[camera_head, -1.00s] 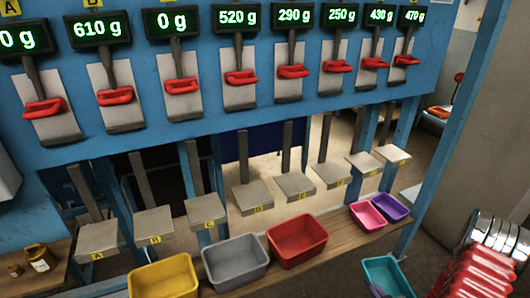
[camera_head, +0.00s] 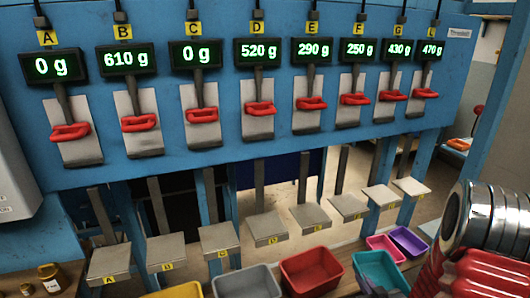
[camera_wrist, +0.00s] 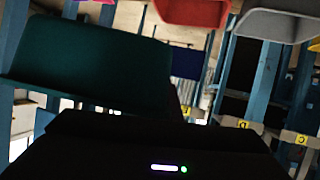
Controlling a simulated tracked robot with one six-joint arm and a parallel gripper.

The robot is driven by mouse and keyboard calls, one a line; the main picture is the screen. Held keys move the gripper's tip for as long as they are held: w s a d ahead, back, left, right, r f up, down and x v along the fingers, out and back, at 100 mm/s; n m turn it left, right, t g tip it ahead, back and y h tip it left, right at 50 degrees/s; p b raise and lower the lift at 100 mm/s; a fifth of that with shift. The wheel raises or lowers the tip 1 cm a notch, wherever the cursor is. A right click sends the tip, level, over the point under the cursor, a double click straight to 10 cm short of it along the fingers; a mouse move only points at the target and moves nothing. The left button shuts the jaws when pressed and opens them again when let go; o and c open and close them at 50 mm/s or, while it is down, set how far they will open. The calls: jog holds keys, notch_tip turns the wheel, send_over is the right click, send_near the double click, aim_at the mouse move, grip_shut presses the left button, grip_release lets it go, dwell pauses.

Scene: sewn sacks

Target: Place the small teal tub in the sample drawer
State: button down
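The small teal tub (camera_head: 382,268) is at the lower right in the head view, in front of the shelf of tubs. In the wrist view the teal tub (camera_wrist: 90,65) fills much of the left, dark and close. My gripper (camera_head: 374,288) is a dark shape at the tub's near left side, seemingly shut on its wall; the fingertips are hard to make out. The tub looks roughly upright. I cannot make out a sample drawer in either view.
A wooden shelf holds a yellow tub (camera_head: 178,291), grey tub (camera_head: 247,282), red tub (camera_head: 311,270), pink tub (camera_head: 385,246) and purple tub (camera_head: 409,241). Behind are several weighing plates (camera_head: 268,229) under a blue panel (camera_head: 230,90) with red handles and readouts. Small brown jars (camera_head: 48,278) stand lower left.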

jog(key=w+a+r+n+y, duration=0.2)
jog(key=a+r+y, duration=0.1)
jog(key=a+r, duration=1.1)
jog(key=shift+w+a+r+n+g, duration=0.15)
jog(key=shift+a+r+n+g, duration=0.2)
jog(key=shift+a+n, duration=0.1)
jog(key=w+d+m+h, duration=0.3)
jog(key=d, duration=0.2)
jog(key=shift+m+h, duration=0.25)
jog(key=shift+h, duration=0.15)
jog(key=a, duration=0.1)
jog(key=w+a, duration=0.1)
jog(key=a, duration=0.1)
jog(key=w+a+r, duration=0.1)
jog(key=a, duration=0.1)
